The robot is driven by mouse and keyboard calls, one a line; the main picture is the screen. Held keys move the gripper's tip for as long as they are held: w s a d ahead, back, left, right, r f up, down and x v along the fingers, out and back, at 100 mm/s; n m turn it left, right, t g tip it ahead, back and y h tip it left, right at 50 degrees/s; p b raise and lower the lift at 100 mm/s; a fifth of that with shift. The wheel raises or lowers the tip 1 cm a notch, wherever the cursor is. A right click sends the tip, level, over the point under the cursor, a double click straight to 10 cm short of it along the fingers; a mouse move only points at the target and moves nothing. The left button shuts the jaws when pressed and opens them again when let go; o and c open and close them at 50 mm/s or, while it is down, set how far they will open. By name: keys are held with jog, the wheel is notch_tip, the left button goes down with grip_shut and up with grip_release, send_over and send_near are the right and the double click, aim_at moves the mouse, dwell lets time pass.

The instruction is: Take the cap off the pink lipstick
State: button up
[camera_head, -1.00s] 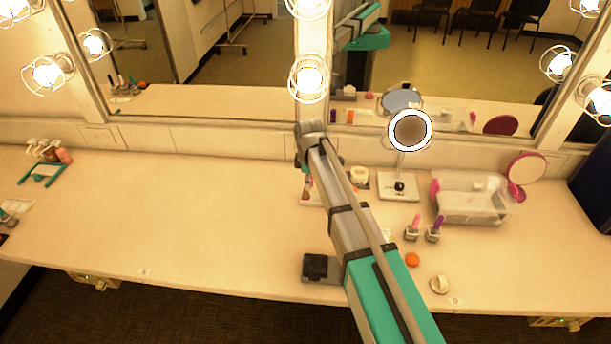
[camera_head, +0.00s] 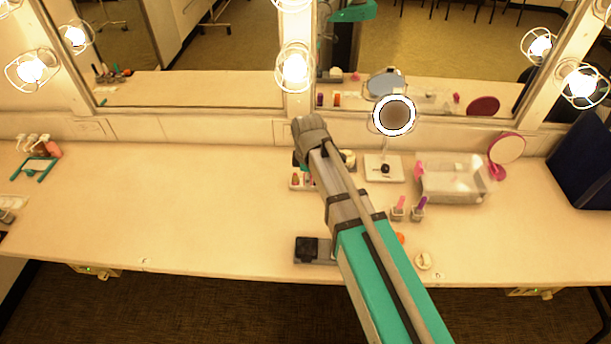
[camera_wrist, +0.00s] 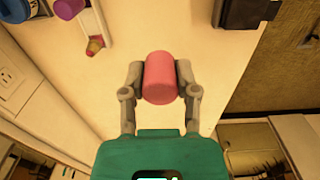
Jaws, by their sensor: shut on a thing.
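In the wrist view my gripper (camera_wrist: 161,72) is shut on a smooth pink cylinder (camera_wrist: 160,78), which looks like the pink lipstick's cap. I cannot tell whether anything is still inside or beneath it. A small lipstick with a red tip and gold band (camera_wrist: 94,46) stands uncapped in a pale tray at the upper left, apart from my gripper. In the head view my arm hides the gripper and the held piece. The tray (camera_head: 296,187) with several small cosmetics shows partly beside my arm's far end.
Pink (camera_head: 399,205) and purple (camera_head: 419,206) items stand right of my arm, before a clear bin (camera_head: 452,190). A round lit mirror (camera_head: 394,116) stands behind. A dark block (camera_head: 308,248) lies near the front edge. The counter's left middle is clear.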

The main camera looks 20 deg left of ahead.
jog(key=shift+r+p, duration=2.25)
dwell(0.6)
jog(key=shift+d, duration=0.1)
dwell(0.4)
jog(key=w+d+f+b, duration=0.1)
jog(key=d+f+b, duration=0.3)
jog(key=d, duration=0.7)
jog(key=w+d+f+b, duration=0.2)
jog(key=d+f+b, duration=0.2)
jog(key=d, duration=0.7)
jog(key=shift+w+d+f, duration=0.15)
jog(key=shift+w+d, duration=0.15)
jog(key=w+a+f+b, duration=0.1)
jog(key=w+f+b, duration=0.2)
jog(key=w, duration=0.1)
jog(key=w+f+b, duration=0.3)
jog(key=w, duration=0.1)
jog(key=w+a+f+b, duration=0.1)
jog(key=w+f+b, duration=0.2)
jog(key=w, duration=0.2)
jog(key=shift+a, duration=0.3)
jog(key=shift+f, duration=0.1)
